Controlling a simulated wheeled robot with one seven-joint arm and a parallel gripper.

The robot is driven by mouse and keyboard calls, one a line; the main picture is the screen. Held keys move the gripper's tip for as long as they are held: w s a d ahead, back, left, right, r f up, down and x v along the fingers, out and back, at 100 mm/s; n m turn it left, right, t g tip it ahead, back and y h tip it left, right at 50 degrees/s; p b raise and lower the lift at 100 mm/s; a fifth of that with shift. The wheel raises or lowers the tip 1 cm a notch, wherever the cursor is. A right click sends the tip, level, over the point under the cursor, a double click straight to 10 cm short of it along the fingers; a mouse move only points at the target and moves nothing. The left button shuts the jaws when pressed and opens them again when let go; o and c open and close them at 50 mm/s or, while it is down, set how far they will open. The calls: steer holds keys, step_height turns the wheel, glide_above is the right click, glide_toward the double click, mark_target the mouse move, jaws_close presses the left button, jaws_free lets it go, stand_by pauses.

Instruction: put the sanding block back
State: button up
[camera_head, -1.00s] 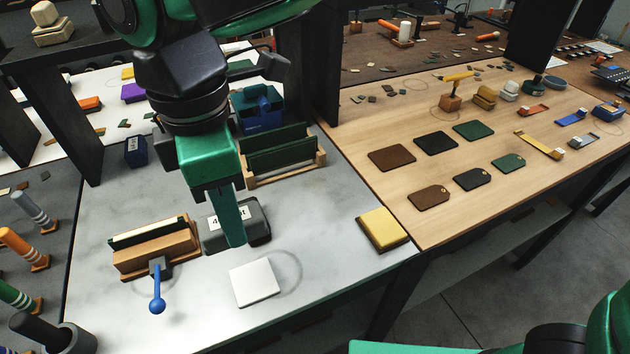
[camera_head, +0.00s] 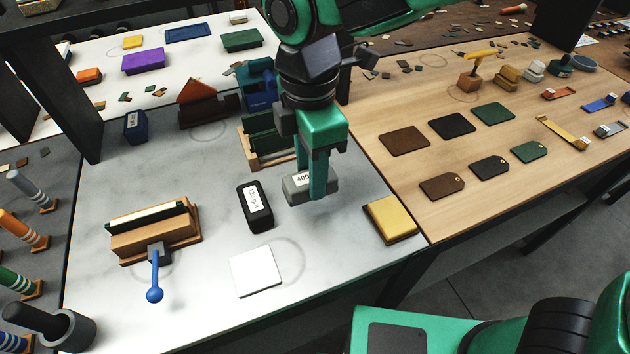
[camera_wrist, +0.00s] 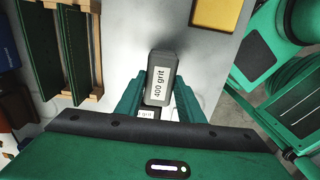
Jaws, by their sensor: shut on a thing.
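My gripper (camera_head: 318,190) is shut on a grey sanding block (camera_head: 296,190) with a white "400" label. The wrist view shows this block (camera_wrist: 165,62) between the two fingers, its label reading "400 grit". It seems to be held a little above the pale bench; the exact gap is unclear. A black block (camera_head: 245,218) labelled "120 grit" stands on the bench to the left, apart from the gripper. Part of a second "grit" label shows below the held block in the wrist view (camera_wrist: 146,114).
A wooden rack with green boards (camera_head: 262,142) stands close behind my gripper. A yellow block on a brown base (camera_head: 392,216) lies to the right. A white square (camera_head: 256,271) lies in front, and a wooden fixture with a blue lever (camera_head: 155,275) stands at left. Bare bench lies between them.

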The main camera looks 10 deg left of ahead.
steer(key=shift+w+d+f, duration=0.1)
steer(key=shift+d+f, duration=0.1)
steer(key=shift+f, duration=1.95)
steer(key=o, duration=1.3)
steer(key=shift+f, duration=0.1)
step_height(320, 180, up, 12)
steer(key=shift+r, duration=0.15)
